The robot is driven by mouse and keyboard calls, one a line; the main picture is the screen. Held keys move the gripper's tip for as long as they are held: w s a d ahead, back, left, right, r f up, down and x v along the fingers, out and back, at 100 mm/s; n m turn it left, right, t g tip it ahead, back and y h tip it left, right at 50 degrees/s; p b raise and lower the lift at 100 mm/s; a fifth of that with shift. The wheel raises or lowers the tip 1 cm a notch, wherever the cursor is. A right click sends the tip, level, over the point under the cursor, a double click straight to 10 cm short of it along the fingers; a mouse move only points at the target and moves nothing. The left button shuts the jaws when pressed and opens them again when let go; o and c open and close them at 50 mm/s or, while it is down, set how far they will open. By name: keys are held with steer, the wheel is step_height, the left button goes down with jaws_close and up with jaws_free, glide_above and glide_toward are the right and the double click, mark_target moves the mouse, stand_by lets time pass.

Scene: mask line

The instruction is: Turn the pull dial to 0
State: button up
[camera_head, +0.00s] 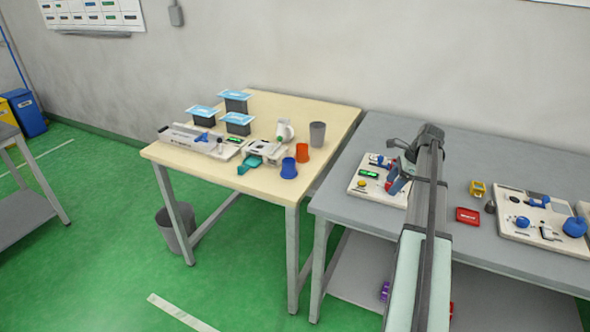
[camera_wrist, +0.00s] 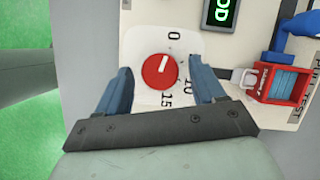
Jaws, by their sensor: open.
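The pull dial (camera_wrist: 160,71) is a round red knob with a white mark, on a white plate (camera_wrist: 188,42) in the wrist view. The plate carries 0 at the top, 10 at the right and 15 below. The white mark points up, slightly right, roughly towards the 0. My gripper (camera_wrist: 161,67) is open, its blue-grey fingers apart on the left and right of the dial; I cannot tell whether they touch it. In the head view my gripper (camera_head: 398,183) is over the pull test board (camera_head: 356,189), and I cannot make out the dial there.
A dark display with green letters (camera_wrist: 219,12) and a red block with blue inside (camera_wrist: 280,84) sit right of the dial. On the grey table (camera_head: 470,160) are a red box (camera_head: 467,215) and another board (camera_head: 507,228). A beige table (camera_head: 255,180) with cups stands left.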

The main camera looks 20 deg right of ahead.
steer(key=m, duration=0.2)
steer(key=m+t+h, duration=0.1)
steer(key=m, duration=0.2)
steer(key=shift+s+a+m+h, duration=0.2)
steer(key=shift+m+h, duration=0.1)
steer(key=m+t+h, duration=0.1)
steer(key=m, duration=0.2)
steer(key=shift+a, duration=0.15)
steer(key=shift+r+m, duration=0.15)
steer(key=shift+m, duration=0.35)
steer(key=v, duration=1.4)
steer(key=w+a+f+n, duration=0.3)
steer(key=w+a, duration=0.3)
steer(key=a, duration=0.3)
steer(key=w+a+f+n, duration=0.3)
steer(key=w+a, duration=0.4)
steer(key=a, duration=0.3)
steer(key=w+a+f+n+h, duration=0.1)
steer(key=w+a+f+n, duration=0.3)
steer(key=w+a, duration=0.3)
steer(key=shift+w+a+f+n, duration=0.1)
steer(key=shift+a+n, duration=0.7)
steer(key=shift+a, duration=0.95)
steer(key=shift+w+a+f+n, duration=0.1)
steer(key=shift+w+a+n, duration=0.1)
steer(key=shift+a, duration=0.25)
steer(key=shift+w+a+f+n, duration=0.1)
steer(key=shift+w+a+f, duration=0.05)
steer(key=shift+a, duration=0.35)
